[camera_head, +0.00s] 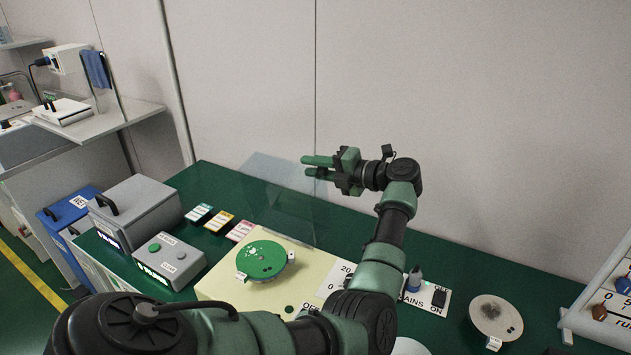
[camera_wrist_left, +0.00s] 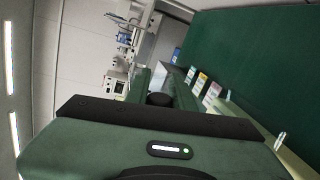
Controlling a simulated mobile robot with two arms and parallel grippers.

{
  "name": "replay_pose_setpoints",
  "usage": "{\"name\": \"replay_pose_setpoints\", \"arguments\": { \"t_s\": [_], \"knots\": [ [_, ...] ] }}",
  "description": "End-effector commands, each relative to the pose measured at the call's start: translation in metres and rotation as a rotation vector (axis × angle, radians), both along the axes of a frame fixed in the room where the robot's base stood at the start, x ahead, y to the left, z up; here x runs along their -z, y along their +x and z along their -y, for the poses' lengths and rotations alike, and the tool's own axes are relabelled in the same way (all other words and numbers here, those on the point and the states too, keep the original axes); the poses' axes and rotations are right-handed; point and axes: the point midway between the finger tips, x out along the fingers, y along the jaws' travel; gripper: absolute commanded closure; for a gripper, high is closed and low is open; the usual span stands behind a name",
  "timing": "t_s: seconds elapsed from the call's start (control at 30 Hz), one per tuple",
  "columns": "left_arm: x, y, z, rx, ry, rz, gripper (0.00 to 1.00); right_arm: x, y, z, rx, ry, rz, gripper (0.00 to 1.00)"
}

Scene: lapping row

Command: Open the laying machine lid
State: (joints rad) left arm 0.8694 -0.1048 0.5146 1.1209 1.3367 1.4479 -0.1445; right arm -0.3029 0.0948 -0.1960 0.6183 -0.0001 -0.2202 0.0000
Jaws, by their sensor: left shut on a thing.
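The laying machine (camera_head: 217,290) is a cream base on the green bench, with a round green plate (camera_head: 262,259) on top. A clear, see-through lid (camera_head: 300,215) stands raised above its back part; its edges are faint. My left gripper (camera_head: 304,167) is high above the back of the machine, by the lid's upper edge, with its fingers pointing left. It is shut on the lid, though the grip itself is hard to see. My left forearm hides the machine's front right part. The cream machine also shows at the right of the left wrist view (camera_wrist_left: 255,125). My right gripper is not in view.
A grey box with a handle (camera_head: 136,210) and a grey button box (camera_head: 169,262) stand at left, beside several coloured cards (camera_head: 220,221). A switch panel (camera_head: 432,294) and a pale disc (camera_head: 496,319) lie at right. The wall (camera_head: 480,120) is close behind.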

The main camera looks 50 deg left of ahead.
Motion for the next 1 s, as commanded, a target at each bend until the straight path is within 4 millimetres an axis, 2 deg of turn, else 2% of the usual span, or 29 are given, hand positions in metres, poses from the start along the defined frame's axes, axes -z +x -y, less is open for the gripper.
{"name": "replay_pose_setpoints", "arguments": {
  "t_s": [0.13, 0.37, 0.4, 0.47, 0.8, 1.0],
  "knots": [
    [-0.001, -0.001, 0.0, -0.001, 0.006, 0.02, 1.0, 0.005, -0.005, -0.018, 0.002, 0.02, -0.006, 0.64],
    [-0.001, -0.001, 0.0, -0.001, 0.007, 0.021, 1.0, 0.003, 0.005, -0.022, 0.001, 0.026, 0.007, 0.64],
    [-0.001, -0.001, 0.0, 0.0, 0.006, 0.022, 0.69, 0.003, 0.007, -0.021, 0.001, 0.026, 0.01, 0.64],
    [-0.001, -0.001, 0.0, -0.001, 0.007, 0.021, 0.55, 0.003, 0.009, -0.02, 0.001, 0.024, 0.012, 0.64],
    [-0.002, 0.0, 0.001, -0.002, 0.008, 0.022, 0.55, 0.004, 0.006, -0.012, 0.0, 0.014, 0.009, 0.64],
    [-0.005, 0.007, 0.027, 0.001, 0.007, 0.024, 0.55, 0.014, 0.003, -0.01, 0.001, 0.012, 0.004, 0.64]
  ]
}}
